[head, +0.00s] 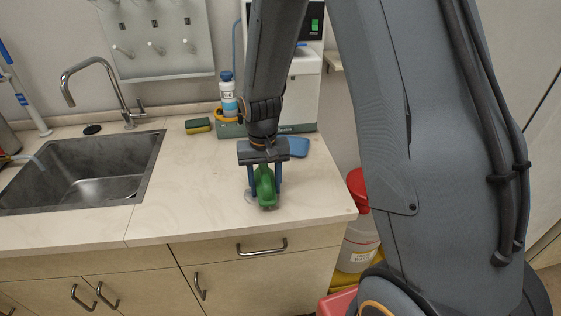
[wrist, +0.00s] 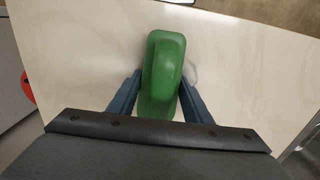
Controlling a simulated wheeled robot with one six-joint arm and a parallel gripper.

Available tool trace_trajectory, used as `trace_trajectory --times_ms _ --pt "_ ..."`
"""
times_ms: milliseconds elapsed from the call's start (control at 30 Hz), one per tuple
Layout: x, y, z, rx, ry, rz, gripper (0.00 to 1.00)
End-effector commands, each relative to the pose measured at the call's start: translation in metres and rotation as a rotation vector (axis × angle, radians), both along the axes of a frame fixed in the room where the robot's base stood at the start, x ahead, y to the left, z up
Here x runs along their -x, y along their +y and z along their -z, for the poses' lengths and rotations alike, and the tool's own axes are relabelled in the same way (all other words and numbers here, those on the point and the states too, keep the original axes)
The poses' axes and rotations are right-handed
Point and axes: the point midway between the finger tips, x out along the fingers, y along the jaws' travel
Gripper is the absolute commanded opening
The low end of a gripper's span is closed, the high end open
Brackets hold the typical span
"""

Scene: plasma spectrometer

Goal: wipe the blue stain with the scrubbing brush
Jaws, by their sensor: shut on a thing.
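My gripper (head: 265,187) is shut on the green scrubbing brush (head: 265,192), its blue fingers on either side of the handle. The brush is down at the countertop near its front edge; bristles are hidden, so I cannot tell whether they touch. In the wrist view the brush (wrist: 163,60) lies between the fingers of my gripper (wrist: 160,88). A faint, pale bluish-grey mark (head: 249,196) shows on the counter just left of the brush. It also shows right beside the brush in the wrist view (wrist: 191,73); the brush may cover part of it.
A sink (head: 85,168) with a faucet (head: 100,80) is on the left. A yellow-green sponge (head: 198,126), a white bottle with blue cap (head: 228,95) and a flat blue object (head: 298,146) are behind my gripper. The counter (head: 180,195) between sink and brush is clear.

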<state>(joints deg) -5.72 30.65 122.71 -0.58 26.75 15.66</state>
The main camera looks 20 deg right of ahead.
Motion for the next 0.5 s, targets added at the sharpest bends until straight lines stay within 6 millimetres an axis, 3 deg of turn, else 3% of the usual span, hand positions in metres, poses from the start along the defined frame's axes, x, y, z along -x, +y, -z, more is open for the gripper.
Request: trace_trajectory --times_ms 400,500 --pt "0.002 -0.030 0.004 0.000 0.001 -0.013 0.17" --pt "0.002 -0.029 -0.013 -0.001 -0.003 -0.014 0.17"
